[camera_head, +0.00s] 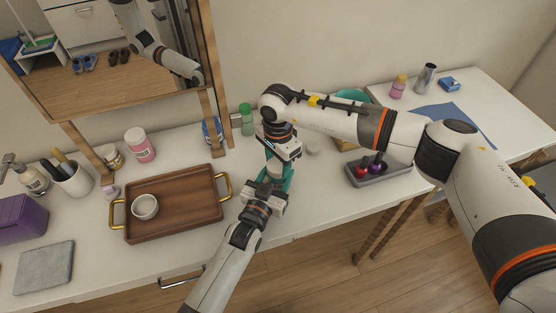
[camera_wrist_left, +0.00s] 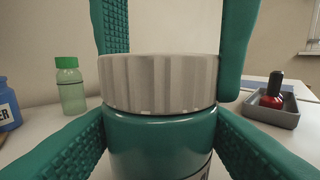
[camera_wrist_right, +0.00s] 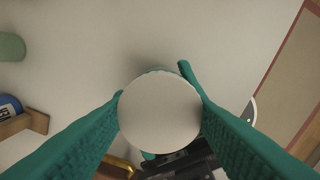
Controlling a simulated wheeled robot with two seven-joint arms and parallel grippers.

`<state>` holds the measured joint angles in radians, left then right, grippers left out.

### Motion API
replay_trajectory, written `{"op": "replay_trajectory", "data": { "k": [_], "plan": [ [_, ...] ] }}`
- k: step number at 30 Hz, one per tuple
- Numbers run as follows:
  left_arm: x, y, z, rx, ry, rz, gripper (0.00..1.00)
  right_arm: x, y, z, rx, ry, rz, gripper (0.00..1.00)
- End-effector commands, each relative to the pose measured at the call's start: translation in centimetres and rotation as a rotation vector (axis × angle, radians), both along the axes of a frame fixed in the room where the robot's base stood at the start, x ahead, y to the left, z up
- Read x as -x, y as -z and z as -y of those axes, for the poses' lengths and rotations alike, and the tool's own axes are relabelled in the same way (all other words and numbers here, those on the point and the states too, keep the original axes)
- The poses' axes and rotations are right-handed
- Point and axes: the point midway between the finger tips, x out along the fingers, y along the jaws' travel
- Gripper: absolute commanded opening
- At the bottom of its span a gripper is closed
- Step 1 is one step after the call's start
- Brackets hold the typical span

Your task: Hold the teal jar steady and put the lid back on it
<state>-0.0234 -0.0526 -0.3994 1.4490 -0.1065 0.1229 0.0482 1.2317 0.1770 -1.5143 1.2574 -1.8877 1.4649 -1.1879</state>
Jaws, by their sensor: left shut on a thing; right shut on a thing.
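The teal jar (camera_wrist_left: 160,150) stands upright in the left wrist view, with the pale grey ribbed lid (camera_wrist_left: 158,84) over its mouth. A thin dark line shows between lid and jar; I cannot tell whether the lid is fully seated. My left gripper (camera_head: 272,184) is shut on the jar's body, one finger on each side. My right gripper (camera_head: 278,160) comes down from above and is shut on the lid. In the right wrist view the lid's round top (camera_wrist_right: 160,112) sits between the teal fingers. In the head view the grippers mostly hide jar and lid.
A wooden tray (camera_head: 180,232) with gold handles and a white cup (camera_head: 145,207) lies left of the grippers. A green bottle (camera_head: 246,120) stands behind. A grey tray (camera_head: 395,172) with small polish bottles is to the right. The counter's front edge is close.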

Motion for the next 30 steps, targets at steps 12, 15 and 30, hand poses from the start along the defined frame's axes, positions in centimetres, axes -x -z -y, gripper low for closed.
{"op": "replay_trajectory", "data": {
  "k": [12,15,30],
  "plan": [
    [0.01,0.02,0.0,0.0,0.0,-0.001,0.0,0.02,0.05,-0.01,0.0,0.66,-0.001,0.23],
    [0.0,0.02,0.0,0.0,0.0,-0.001,0.0,0.02,0.05,-0.01,0.0,0.755,-0.001,0.23],
    [0.01,0.02,0.0,0.0,0.0,-0.001,0.0,0.01,0.03,-0.01,0.0,0.747,0.0,0.76]
  ]
}}
